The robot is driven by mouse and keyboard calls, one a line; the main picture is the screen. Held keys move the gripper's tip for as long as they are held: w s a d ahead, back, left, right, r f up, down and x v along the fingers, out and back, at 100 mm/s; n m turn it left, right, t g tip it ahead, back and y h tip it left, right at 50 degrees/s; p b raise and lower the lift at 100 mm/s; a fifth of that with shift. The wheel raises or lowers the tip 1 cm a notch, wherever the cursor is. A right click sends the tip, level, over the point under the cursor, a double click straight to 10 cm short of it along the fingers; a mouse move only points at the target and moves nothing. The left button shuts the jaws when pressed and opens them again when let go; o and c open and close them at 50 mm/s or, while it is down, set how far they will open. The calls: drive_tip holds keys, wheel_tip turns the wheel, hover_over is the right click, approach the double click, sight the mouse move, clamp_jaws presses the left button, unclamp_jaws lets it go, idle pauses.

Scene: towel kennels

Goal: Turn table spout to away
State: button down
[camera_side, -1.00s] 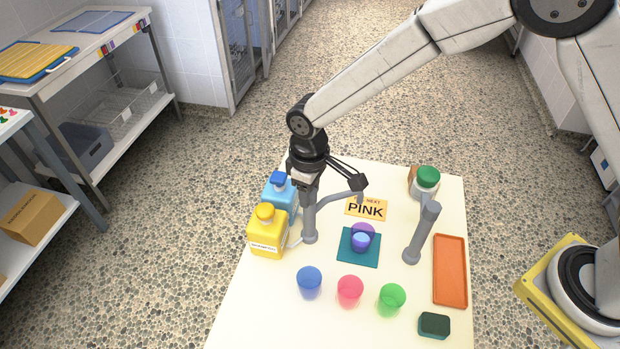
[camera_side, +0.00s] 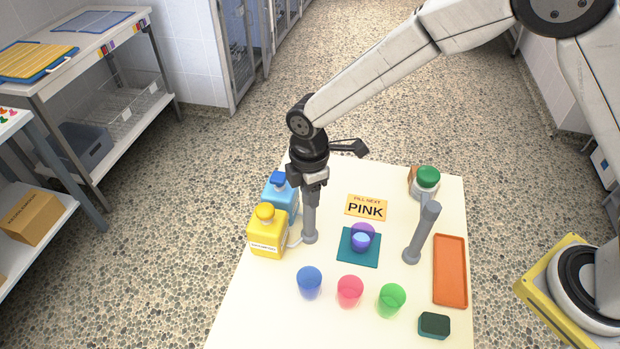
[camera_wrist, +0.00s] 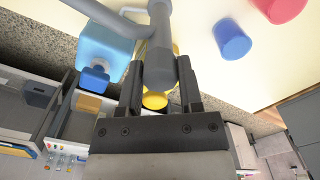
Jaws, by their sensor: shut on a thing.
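The table spout is a grey upright post (camera_side: 310,222) at the left of the table. Its side arm (camera_wrist: 110,18) runs toward the upper left in the wrist view; in the side view I cannot make the arm out, as the post and my gripper cover that area. My gripper (camera_side: 312,186) points down at the post's top, and its fingers (camera_wrist: 161,80) are shut on the post, one on each side, in the wrist view.
A purple cup (camera_side: 362,235) is on a teal mat (camera_side: 345,256). Blue (camera_side: 309,284), pink (camera_side: 350,292) and green (camera_side: 391,300) cups stand in front. Another grey post (camera_side: 421,234) stands right.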

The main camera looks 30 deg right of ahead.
drive_tip(key=shift+n, duration=0.6)
drive_tip(key=shift+c, duration=1.2)
unclamp_jaws()
drive_tip(key=shift+r, duration=0.1)
drive_tip(key=shift+r, duration=3.85)
drive_tip(key=shift+d, duration=0.45)
drive_tip(key=s+d+m+t, duration=0.1)
drive_tip(key=s+d+m, duration=0.6)
drive_tip(key=d+m, duration=0.2)
drive_tip(key=s+d+m+t, duration=0.1)
drive_tip(key=s+d+m, duration=0.6)
drive_tip(key=d, duration=0.5)
drive_tip(key=shift+d+f+m+t, duration=0.35)
drive_tip(key=shift+f+m, duration=0.1)
drive_tip(key=shift+m, duration=0.55)
